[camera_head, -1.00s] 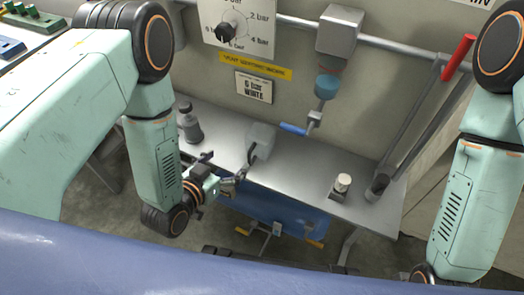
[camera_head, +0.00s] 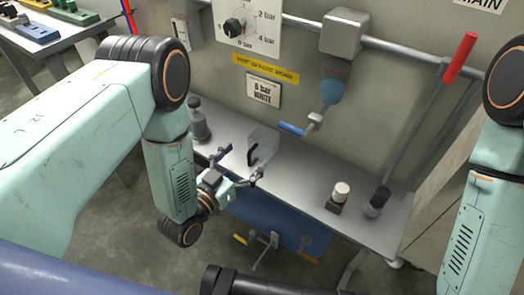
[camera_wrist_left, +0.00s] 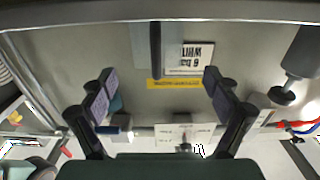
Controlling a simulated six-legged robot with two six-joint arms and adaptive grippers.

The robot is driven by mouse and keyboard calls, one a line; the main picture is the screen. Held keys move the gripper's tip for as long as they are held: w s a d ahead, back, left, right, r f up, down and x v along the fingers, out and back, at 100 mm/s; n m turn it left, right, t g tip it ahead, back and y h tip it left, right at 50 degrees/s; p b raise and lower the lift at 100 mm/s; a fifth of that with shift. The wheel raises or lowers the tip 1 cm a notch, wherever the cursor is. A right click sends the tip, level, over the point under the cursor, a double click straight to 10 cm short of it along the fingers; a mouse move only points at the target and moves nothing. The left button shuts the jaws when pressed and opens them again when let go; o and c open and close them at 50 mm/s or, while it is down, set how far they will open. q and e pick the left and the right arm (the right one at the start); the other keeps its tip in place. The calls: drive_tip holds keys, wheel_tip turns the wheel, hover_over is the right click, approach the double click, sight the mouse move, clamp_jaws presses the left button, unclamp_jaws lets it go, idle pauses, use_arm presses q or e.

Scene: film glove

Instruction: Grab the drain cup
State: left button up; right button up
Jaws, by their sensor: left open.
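The drain cup is a clear cup (camera_head: 265,143) with a black handle (camera_head: 252,154), standing on the grey metal bench below the tap. My left gripper (camera_head: 240,166) is open and empty at the bench's front edge, its two fingers pointing toward the handle side of the cup. In the left wrist view, the black handle (camera_wrist_left: 155,50) shows upright beyond and between the spread fingers (camera_wrist_left: 160,95), apart from both. The clear cup behind it is hard to make out. My right arm shows at the right edge of the head view, but its gripper is out of frame.
On the metal bench (camera_head: 300,180), a grey bottle (camera_head: 198,122) stands left of the cup and a white-capped jar (camera_head: 339,196) to the right. A red lever (camera_head: 460,57) rises at the right.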

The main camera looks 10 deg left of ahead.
sight(256, 143)
use_arm(q)
drive_tip(key=x, duration=0.2)
drive_tip(key=b+x, duration=0.1)
drive_tip(key=x, duration=0.1)
drive_tip(key=r+b+x, duration=0.1)
drive_tip(key=x, duration=0.2)
drive_tip(key=shift+d, duration=0.2)
drive_tip(key=shift+w, duration=0.15)
drive_tip(key=shift+c, duration=0.4)
drive_tip(key=c, duration=1.2)
